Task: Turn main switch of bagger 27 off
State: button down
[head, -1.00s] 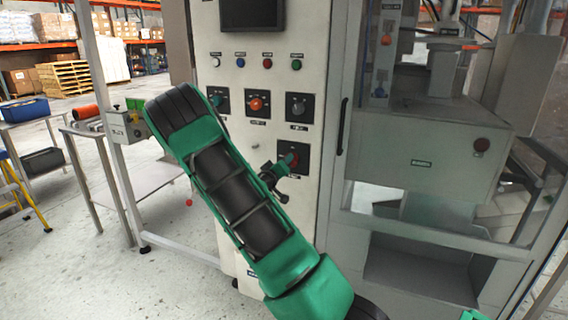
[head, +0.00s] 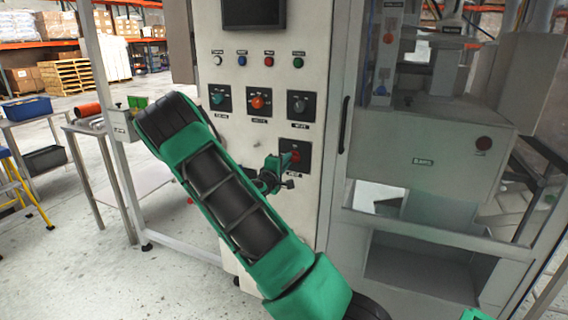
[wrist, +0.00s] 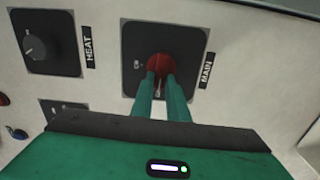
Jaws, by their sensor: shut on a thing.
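The main switch is a red rotary knob on a dark square plate (head: 303,151), low on the pale control panel. In the wrist view the red knob (wrist: 160,64) sits on its dark plate (wrist: 190,42), beside a label reading MAIN (wrist: 206,70). My gripper (wrist: 163,82) has its two green fingers shut on the red knob, one on each side. In the head view my gripper (head: 284,164) reaches the switch from the left, and my arm covers the panel's lower left. The fingers hide part of the knob, so its exact pointing is hard to tell.
A grey HEAT knob (wrist: 34,46) is beside the main switch in the wrist view. Above it in the head view are an orange knob (head: 258,101), a row of small buttons and a screen (head: 253,12). A glazed machine door with a dark handle (head: 343,125) stands right.

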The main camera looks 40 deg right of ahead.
jog(key=shift+w+a+f+n, duration=0.2)
jog(key=shift+w+a+n, duration=0.05)
jog(key=shift+w+n, duration=0.15)
jog(key=c, duration=1.7)
grip_release()
jog(key=shift+s+d, duration=0.1)
jog(key=shift+s, duration=0.05)
jog(key=shift+s, duration=0.1)
jog(key=v, duration=1)
jog(key=shift+a, duration=0.35)
jog(key=shift+s, duration=0.1)
